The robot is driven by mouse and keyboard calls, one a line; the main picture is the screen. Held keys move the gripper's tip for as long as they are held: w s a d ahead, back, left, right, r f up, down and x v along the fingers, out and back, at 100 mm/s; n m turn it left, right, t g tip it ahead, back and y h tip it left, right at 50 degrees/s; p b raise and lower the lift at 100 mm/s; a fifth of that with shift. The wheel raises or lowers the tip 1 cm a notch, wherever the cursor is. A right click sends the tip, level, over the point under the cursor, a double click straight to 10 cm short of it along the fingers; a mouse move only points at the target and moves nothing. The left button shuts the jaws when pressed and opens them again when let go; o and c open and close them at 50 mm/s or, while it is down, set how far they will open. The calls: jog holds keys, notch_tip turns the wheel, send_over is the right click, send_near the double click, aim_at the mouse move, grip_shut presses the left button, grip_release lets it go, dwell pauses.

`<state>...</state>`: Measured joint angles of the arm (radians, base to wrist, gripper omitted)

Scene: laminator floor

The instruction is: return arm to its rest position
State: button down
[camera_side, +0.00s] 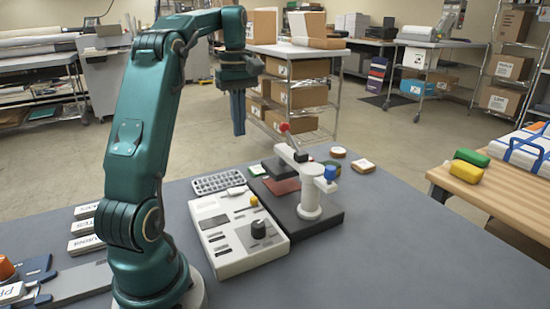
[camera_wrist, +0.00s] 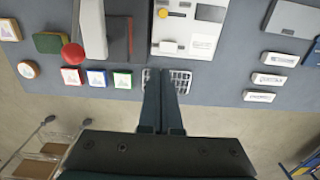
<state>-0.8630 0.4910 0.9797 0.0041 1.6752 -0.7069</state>
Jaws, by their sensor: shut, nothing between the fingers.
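My gripper (camera_side: 238,130) hangs pointing down, high above the grey table (camera_side: 390,265), at the far side of the work area in the side view. In the wrist view my gripper (camera_wrist: 164,82) shows its two long fingers closed together with nothing between them. The fingertips overlap the view of the grey perforated tray (camera_wrist: 182,80), which lies on the table well below. The tray also shows in the side view (camera_side: 217,182). My gripper is apart from everything on the table.
A white control panel (camera_side: 225,238) with a black knob and a dark press (camera_side: 325,220) with a red-tipped lever stand mid-table. White labelled blocks (camera_side: 88,212) lie at left. A wooden bench (camera_side: 480,190) is at right. The air around my gripper looks clear.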

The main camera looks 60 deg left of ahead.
jog(key=d+r+m+t+y, duration=0.1)
jog(key=d+r+m, duration=0.25)
jog(key=d, duration=0.45)
jog(key=d+r+m+t, duration=0.2)
jog(key=d+m, duration=0.2)
jog(key=d, duration=0.5)
jog(key=s+d+f+m+t+h, duration=0.1)
jog(key=s+d+f+m+t, duration=0.1)
jog(key=s+d+f+m, duration=0.6)
jog(key=shift+d+f+m+t, duration=0.3)
jog(key=shift+f+m, duration=0.25)
jog(key=shift+m, duration=0.7)
